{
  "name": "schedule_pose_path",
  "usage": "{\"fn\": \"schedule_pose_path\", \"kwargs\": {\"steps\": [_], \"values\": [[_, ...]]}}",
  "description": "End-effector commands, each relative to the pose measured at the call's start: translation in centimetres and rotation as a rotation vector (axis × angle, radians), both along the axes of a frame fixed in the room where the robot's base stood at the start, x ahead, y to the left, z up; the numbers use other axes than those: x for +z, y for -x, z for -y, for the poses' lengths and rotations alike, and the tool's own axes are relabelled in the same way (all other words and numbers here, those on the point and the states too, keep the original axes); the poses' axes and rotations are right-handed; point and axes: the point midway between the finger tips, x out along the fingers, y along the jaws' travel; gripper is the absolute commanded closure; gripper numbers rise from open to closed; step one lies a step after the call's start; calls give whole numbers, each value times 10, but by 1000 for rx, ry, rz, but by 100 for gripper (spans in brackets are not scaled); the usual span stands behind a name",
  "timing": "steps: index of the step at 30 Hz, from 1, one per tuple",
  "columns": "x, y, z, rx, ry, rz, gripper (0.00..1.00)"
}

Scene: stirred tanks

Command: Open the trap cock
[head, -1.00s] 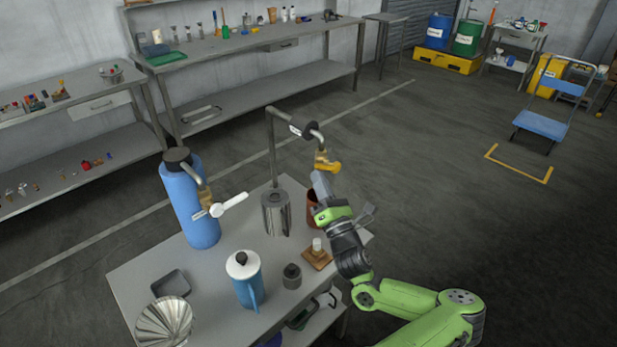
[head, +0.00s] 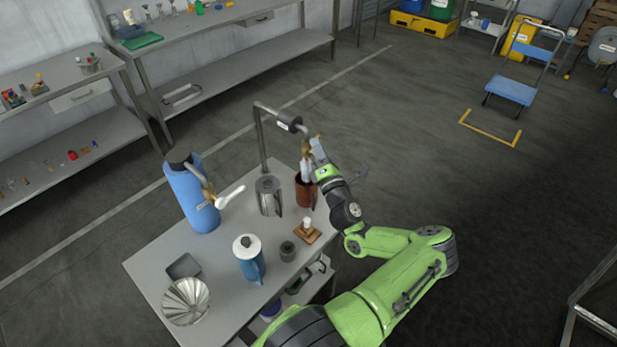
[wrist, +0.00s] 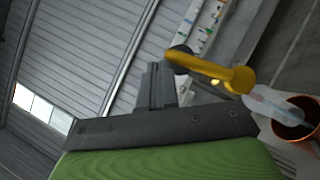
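The bent grey pipe (head: 261,140) stands behind the table and carries a labelled dark collar and a brass cock (head: 306,150) at its end. I take this as the trap cock. Its yellow lever (wrist: 215,72) is large in the wrist view, just beyond and right of my fingers; in the head view my gripper mostly hides it. My gripper (head: 318,148) is at the cock. Its fingers (wrist: 158,84) look closed together, with nothing between them; contact with the lever cannot be told. A pale translucent streak (wrist: 280,103) runs from below the lever towards the copper pot (wrist: 297,120); it may be liquid.
On the table (head: 150,266) stand a steel jug (head: 268,196), a blue jug (head: 250,262), a small grey pot (head: 287,251) and a fluted bowl (head: 186,300). A blue cylinder (head: 190,197) has a white-levered cock (head: 229,197).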

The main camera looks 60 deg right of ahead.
Motion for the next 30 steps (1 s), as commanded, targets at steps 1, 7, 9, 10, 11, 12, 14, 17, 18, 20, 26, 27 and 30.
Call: {"fn": "schedule_pose_path", "kwargs": {"steps": [1, 7, 9, 10, 11, 12, 14, 17, 18, 20, 26, 27, 30], "values": [[3, 0, 2, 0, 3, -1, 100], [5, 2, 9, -1, 3, -1, 100], [5, 2, 11, -1, 3, -1, 100], [5, 2, 11, 0, 2, -1, 100], [5, 3, 12, 0, 2, -1, 100], [5, 3, 12, 0, 2, -1, 100], [5, 3, 13, 0, 2, -1, 100], [5, 3, 13, 0, 2, -1, 100], [5, 3, 13, 0, 2, -1, 100], [5, 3, 13, 0, 2, -1, 100], [5, 3, 13, -1, 3, -1, 100], [5, 3, 13, -1, 3, -1, 100], [5, 1, 12, 0, 1, 0, 100]]}}
